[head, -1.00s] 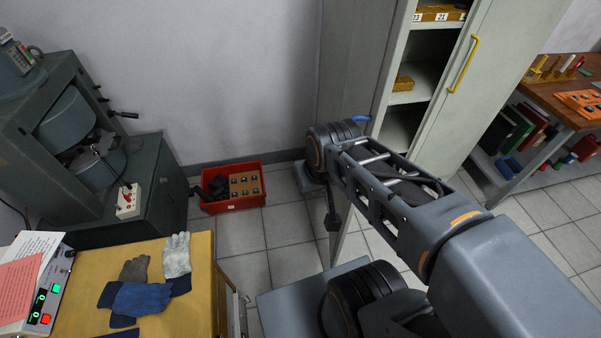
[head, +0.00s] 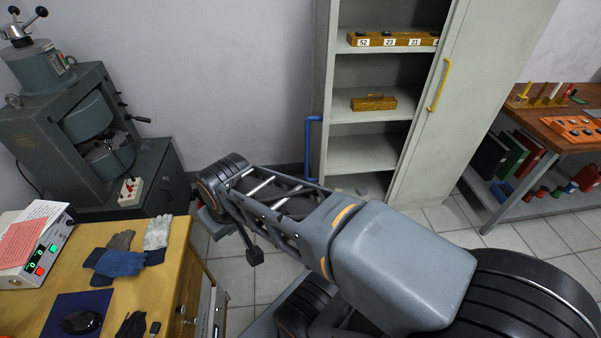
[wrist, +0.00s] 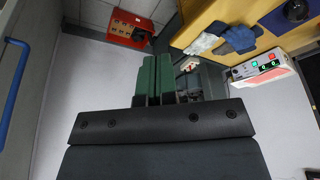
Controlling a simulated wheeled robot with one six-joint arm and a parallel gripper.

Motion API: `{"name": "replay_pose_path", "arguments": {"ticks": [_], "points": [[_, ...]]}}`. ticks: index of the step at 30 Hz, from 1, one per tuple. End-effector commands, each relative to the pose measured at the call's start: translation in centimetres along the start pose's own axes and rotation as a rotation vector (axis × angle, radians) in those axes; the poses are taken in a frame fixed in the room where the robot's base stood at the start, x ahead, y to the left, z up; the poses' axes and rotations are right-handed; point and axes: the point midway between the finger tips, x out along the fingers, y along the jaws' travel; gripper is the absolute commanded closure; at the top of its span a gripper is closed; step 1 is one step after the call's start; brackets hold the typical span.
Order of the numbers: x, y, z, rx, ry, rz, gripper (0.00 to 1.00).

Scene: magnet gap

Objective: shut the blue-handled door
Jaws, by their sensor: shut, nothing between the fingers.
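The blue handle (head: 313,148) is a tall bar on the narrow grey left door (head: 327,70) of the cabinet (head: 375,155). That door stands open at the cabinet's left side, seen almost edge-on in the head view. In the wrist view the blue handle (wrist: 14,92) runs down the far left, on a grey panel. My gripper (wrist: 157,60) has its green fingers together and empty, apart from the handle and to its right in that view. In the head view the arm's wrist end is left of the handle; the fingers are hidden there.
The yellow-handled door (head: 440,85) also stands open on the right. A red crate (wrist: 132,28) is on the floor. A wooden bench (head: 165,265) with gloves and a control box (head: 42,258) is at left. A side table (head: 560,130) stands right.

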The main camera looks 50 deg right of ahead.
Motion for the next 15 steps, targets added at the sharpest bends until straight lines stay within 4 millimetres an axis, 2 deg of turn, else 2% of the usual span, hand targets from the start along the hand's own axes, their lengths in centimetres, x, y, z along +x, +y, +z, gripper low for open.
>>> {"name": "replay_pose_path", "arguments": {"ticks": [4, 7, 11, 15], "points": [[0.9, 1.0, -0.2, 0.007, -0.068, 0.050, 1.00], [2.3, 2.9, -0.7, 0.020, -0.181, 0.151, 1.00], [4.5, 6.8, -1.9, 0.044, -0.371, 0.373, 1.00], [6.8, 11.4, -4.0, 0.071, -0.534, 0.680, 1.00]]}}
